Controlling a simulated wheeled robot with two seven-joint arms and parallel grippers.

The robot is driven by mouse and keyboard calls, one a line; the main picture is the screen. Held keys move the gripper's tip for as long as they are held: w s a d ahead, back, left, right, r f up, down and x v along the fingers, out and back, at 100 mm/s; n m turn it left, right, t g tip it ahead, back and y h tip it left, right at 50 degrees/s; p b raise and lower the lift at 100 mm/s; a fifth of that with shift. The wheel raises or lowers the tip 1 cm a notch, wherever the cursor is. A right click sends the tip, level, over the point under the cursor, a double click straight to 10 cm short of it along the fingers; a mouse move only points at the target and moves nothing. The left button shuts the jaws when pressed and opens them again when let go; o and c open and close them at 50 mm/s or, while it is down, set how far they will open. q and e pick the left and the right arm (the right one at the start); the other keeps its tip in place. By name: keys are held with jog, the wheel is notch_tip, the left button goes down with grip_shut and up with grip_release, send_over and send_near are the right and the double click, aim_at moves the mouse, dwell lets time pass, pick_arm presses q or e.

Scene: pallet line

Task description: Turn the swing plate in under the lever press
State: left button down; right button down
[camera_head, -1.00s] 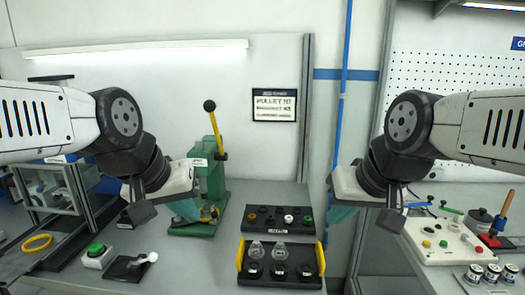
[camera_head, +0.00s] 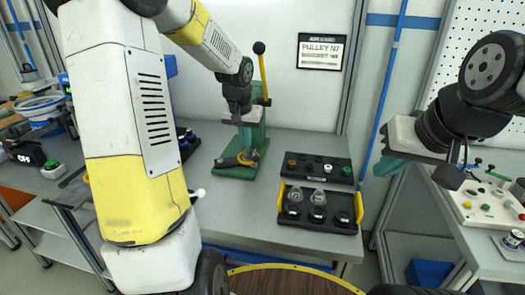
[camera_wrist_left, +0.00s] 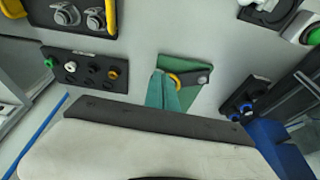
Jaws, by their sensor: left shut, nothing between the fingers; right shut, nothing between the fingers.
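The green lever press (camera_head: 229,172) stands on the grey bench, its yellow lever (camera_head: 264,78) upright with a black knob. On its base lies the dark swing plate (camera_head: 231,161) with a yellow part. The plate also shows in the left wrist view (camera_wrist_left: 197,78), beside the fingertips. My left gripper (camera_head: 244,138) is shut and empty, in front of the press column and above the base; it hides part of the column. In the left wrist view its teal fingers (camera_wrist_left: 164,92) overlap the green base; contact cannot be told. My right gripper (camera_head: 392,165) is shut and empty, away from the press.
Right of the press lie a black tray with coloured pieces (camera_head: 319,176) and a black tray with yellow handles (camera_head: 303,221). A white-ended lever (camera_head: 197,194) and a green button box (camera_head: 54,170) stand to the left. A round wooden top (camera_head: 285,283) is in front.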

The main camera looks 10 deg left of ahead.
aim_at(257, 157)
pick_arm(q)
jog(key=w+f, duration=0.2)
jog(key=f, duration=0.1)
jog(key=w+f, duration=0.2)
jog(key=f, duration=0.2)
jog(key=w+f, duration=0.2)
jog(key=f, duration=0.2)
jog(key=shift+w+d+f, duration=0.1)
jog(key=shift+w+d, duration=0.1)
jog(key=shift+w, duration=0.65)
jog(key=shift+w+d+f+n+y, duration=0.1)
jog(key=shift+w+d+n+y, duration=0.1)
jog(key=shift+w+n, duration=0.45)
jog(key=shift+w+d+n+y, duration=0.15)
jog(key=shift+w+n, duration=0.3)
jog(key=shift+w, duration=0.35)
jog(key=shift+w+a+n, duration=0.15)
jog(key=shift+w+n, duration=0.25)
jog(key=shift+w, duration=0.05)
